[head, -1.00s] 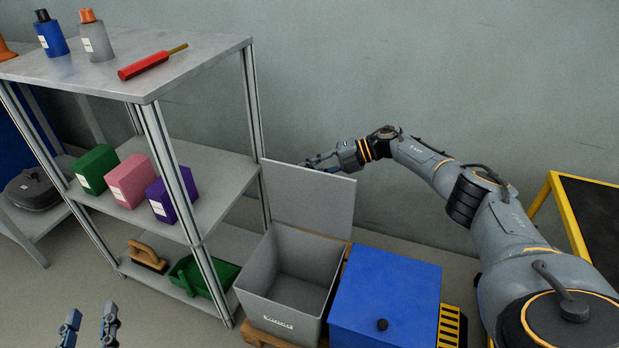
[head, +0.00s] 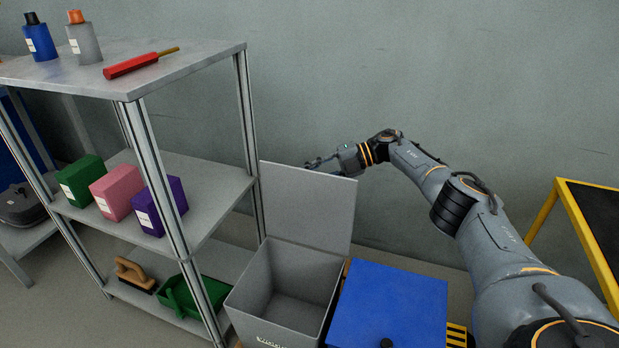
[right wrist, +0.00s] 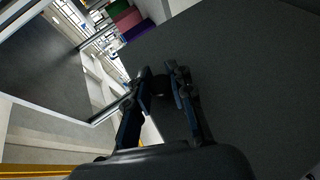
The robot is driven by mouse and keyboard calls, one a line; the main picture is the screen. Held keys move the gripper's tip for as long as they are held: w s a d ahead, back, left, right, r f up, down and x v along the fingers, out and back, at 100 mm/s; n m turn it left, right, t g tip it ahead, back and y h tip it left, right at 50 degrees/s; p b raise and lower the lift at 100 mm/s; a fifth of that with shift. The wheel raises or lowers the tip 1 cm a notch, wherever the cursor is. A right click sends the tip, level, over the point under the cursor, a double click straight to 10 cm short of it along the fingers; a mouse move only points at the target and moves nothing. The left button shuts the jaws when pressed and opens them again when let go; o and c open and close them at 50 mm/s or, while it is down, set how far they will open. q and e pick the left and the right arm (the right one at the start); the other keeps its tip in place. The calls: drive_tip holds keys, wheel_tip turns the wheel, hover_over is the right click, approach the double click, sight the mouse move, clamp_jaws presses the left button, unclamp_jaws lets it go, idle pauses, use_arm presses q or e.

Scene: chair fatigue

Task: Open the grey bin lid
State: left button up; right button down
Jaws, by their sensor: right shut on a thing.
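The grey bin (head: 262,326) stands open between the shelf and the blue bin, its inside bare. Its grey lid (head: 308,210) stands raised, nearly upright, at the bin's back edge. My right gripper (head: 322,163) is at the lid's top edge, on its far side, with the fingertips partly hidden. In the right wrist view, the lid is the dark flat panel (right wrist: 245,75), and my right gripper (right wrist: 165,88) is shut on a dark knob (right wrist: 158,84) on it. My left gripper is not in view.
The blue bin (head: 395,295) with its closed lid stands right beside the grey bin. The metal shelf (head: 215,185), with several boxes, bottles and a green dustpan, stands close on the left. A wall is behind, and a yellow-framed stand (head: 575,215) is at right.

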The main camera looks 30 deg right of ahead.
drive_tip(key=shift+d, duration=0.1)
idle(0.3)
drive_tip(key=c, duration=1.2)
unclamp_jaws()
drive_tip(key=shift+s, duration=0.1)
drive_tip(key=shift+o, duration=0.2)
drive_tip(key=v, duration=0.7)
drive_tip(key=shift+d, duration=0.25)
drive_tip(key=shift+s, duration=0.1)
drive_tip(key=shift+r, duration=0.1)
